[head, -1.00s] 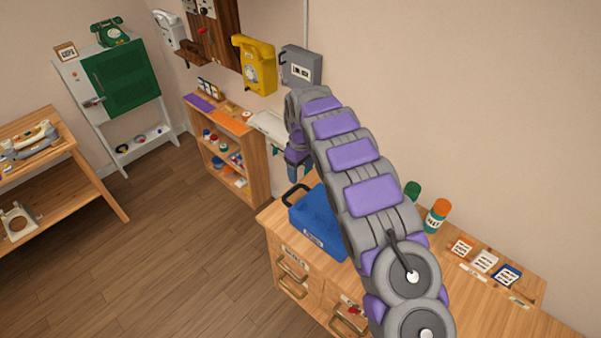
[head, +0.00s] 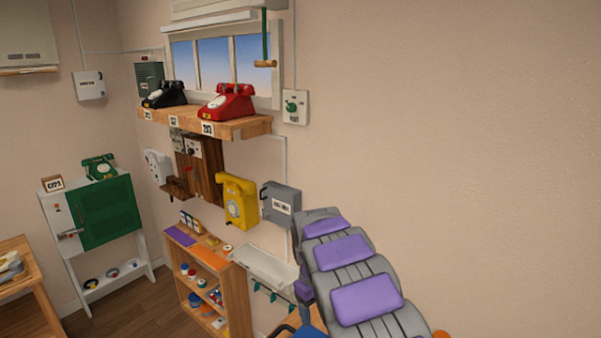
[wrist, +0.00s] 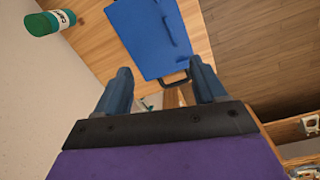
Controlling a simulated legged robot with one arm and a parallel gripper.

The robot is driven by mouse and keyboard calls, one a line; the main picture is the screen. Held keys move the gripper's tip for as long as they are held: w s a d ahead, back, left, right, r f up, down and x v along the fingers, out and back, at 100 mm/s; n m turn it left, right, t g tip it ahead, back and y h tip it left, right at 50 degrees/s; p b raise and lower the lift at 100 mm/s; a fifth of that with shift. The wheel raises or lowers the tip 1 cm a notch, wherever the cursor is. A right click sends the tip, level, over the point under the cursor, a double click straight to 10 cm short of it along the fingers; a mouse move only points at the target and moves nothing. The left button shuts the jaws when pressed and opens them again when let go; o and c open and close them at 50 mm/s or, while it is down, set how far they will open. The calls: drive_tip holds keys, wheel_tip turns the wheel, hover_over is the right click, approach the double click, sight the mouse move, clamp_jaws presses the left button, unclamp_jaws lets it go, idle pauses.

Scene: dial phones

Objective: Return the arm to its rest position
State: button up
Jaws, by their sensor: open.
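My arm, grey with purple pads, reaches up from the lower right of the head view toward the wall shelf area. Its far end is mostly cut off or hidden there. In the wrist view my gripper (wrist: 162,92) shows two blue fingers spread apart with nothing between them. Beyond the fingers lies a blue box (wrist: 150,38) with a dark handle, on a wooden top (wrist: 90,35). The box is apart from the fingers.
A green-and-white container (wrist: 48,22) stands by the wall in the wrist view. In the head view, a yellow phone (head: 237,203), a grey wall box (head: 281,204) and a pale tray (head: 263,267) are near my arm. Red (head: 228,103) and black phones (head: 165,95) sit on a shelf above.

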drive_tip(key=s+d+r+m+b, duration=0.1)
drive_tip(key=s+d+r+m, duration=0.2)
drive_tip(key=s, duration=0.6)
drive_tip(key=s+d+r+m+b, duration=0.1)
drive_tip(key=s+d+r+b, duration=0.15)
drive_tip(key=s+d, duration=0.45)
drive_tip(key=s+f+m+g+y+b, duration=0.1)
drive_tip(key=s+f+m+b, duration=0.2)
drive_tip(key=s, duration=2.5)
drive_tip(key=shift+f+g, duration=0.3)
drive_tip(key=shift+f, duration=0.3)
drive_tip(key=shift+w+a, duration=0.1)
